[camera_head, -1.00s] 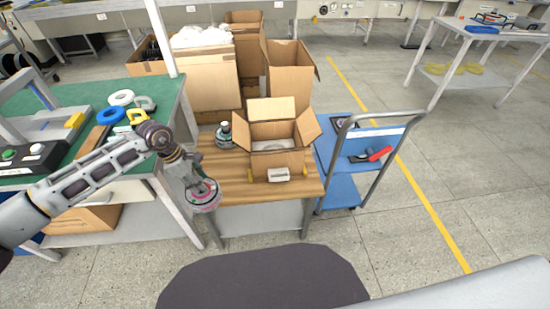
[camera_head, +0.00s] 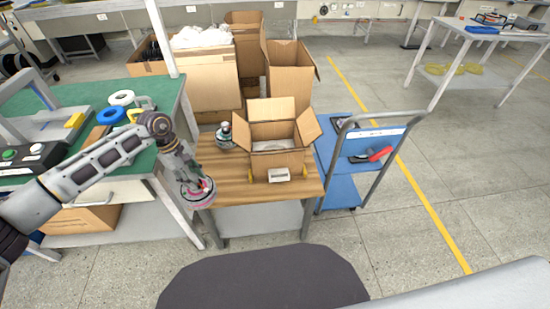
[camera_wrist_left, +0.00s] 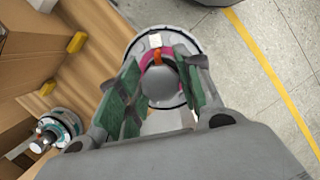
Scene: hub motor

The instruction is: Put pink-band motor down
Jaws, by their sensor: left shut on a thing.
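The pink-band motor (camera_head: 197,191) is a round grey-white hub with a pink ring. My left gripper (camera_head: 192,178) is shut on it from above, at the left front corner of the wooden table (camera_head: 240,192). In the left wrist view the motor (camera_wrist_left: 146,52) sits between the green-padded fingers (camera_wrist_left: 160,85), with its pink band partly hidden. I cannot tell whether the motor touches the table top. A second motor (camera_head: 224,136) with a teal band stands at the table's back left; it also shows in the left wrist view (camera_wrist_left: 62,125). My right gripper is not in view.
A blue cart (camera_head: 338,188) is right of the table. The green bench (camera_head: 90,98) is at the left. The table's front left is bare.

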